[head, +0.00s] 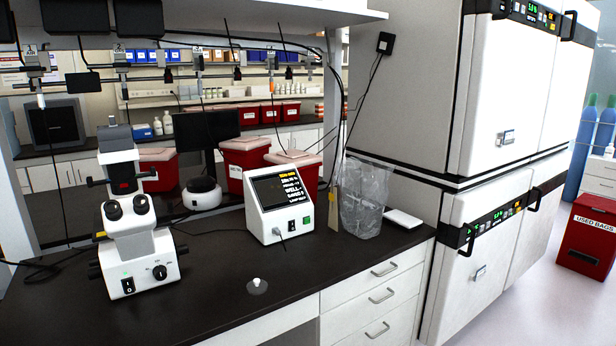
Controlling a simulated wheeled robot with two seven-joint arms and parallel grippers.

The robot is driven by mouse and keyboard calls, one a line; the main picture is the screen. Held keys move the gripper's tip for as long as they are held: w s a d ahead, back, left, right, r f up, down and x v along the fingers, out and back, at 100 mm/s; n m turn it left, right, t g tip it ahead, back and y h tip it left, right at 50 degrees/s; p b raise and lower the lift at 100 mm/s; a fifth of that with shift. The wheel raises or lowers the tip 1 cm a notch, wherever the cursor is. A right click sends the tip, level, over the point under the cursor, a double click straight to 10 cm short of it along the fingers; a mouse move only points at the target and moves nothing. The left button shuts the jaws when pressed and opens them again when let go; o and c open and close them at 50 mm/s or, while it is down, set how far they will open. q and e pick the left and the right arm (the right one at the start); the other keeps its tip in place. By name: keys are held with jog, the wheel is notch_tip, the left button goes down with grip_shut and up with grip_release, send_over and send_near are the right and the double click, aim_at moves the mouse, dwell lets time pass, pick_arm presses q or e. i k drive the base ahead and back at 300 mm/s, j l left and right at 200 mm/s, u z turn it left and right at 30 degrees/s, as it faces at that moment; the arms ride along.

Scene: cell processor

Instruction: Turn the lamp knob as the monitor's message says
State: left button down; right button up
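A white microscope (135,240) stands at the left of the dark bench. A round black knob (160,272) is on the front of its base, with small marks around it; which way it points is too small to tell. A white box with a slanted dark screen (280,190) stands to the right and shows yellow and white lines of text. One line seems to read "WELL" and the lowest seems to begin with "LAMP"; the rest is too small to read. Neither gripper is in view.
A small white-topped piece on a dark disc (257,286) sits near the bench's front edge. A clear plastic bag (362,200) and a white flat item (403,218) are at the right, before tall white incubators (500,230). Cables lie left of the microscope. The bench front is mostly clear.

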aim_at(94, 261)
jog(key=j+u, duration=0.35)
jog(key=j, duration=0.95)
